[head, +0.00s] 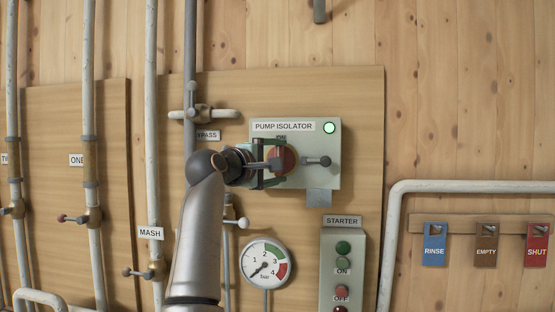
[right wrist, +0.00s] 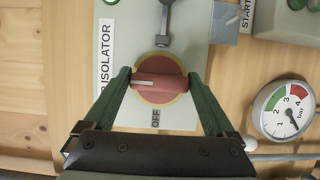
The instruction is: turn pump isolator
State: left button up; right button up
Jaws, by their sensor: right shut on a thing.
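The pump isolator is a pale grey-green box (head: 325,177) on a wooden board, with a PUMP ISOLATOR label and a lit green lamp (head: 329,128). Its red knob (head: 288,158) sits on a yellow disc; the knob also shows in the right wrist view (right wrist: 160,84). My right gripper (head: 270,162) is shut on the red knob, one green finger at each end of its bar. The knob's white mark points left in the right wrist view, toward the label side. The word OFF (right wrist: 156,118) is below the knob there. My left gripper is not in view.
A grey lever (head: 316,161) sticks out just right of the knob. The bypass pipe valve (head: 198,114) is at the upper left. A pressure gauge (head: 264,263) and a starter box (head: 343,250) are below. Tags (head: 434,245) hang at the right.

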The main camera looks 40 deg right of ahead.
dwell(0.4)
jog(key=o, duration=1.1)
jog(key=shift+c, duration=0.2)
jog(key=shift+a, duration=0.1)
jog(key=b+v, duration=0.4)
jog(key=v, duration=0.8)
jog(key=shift+a, duration=0.2)
jog(key=shift+s, duration=0.1)
